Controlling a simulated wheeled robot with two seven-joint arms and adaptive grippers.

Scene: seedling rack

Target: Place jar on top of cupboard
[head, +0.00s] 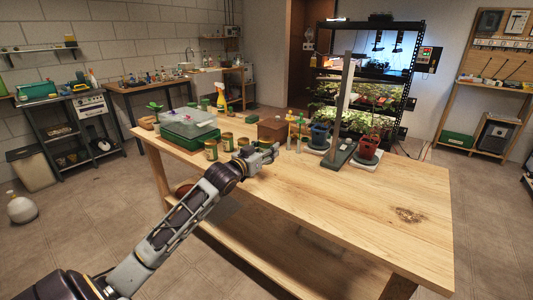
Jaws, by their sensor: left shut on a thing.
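Several small jars with gold lids and green labels, one of them at the left (211,149) and one behind it (228,141), stand on the wooden table (330,205). My left gripper (272,152) is low over the table, right of these jars and in front of a brown box (271,129). It is shut on a jar, which the fingers and wrist mostly hide. I cannot tell whether that jar touches the table. No thing in view is clearly the cupboard. My right gripper is out of view.
A green tray with a clear lid (190,121), a spray bottle (220,95), small bottles and potted plants, one in a red pot (369,147), crowd the table's far side. A grey post stands among them. The table's right part is clear except for spilled soil (408,215).

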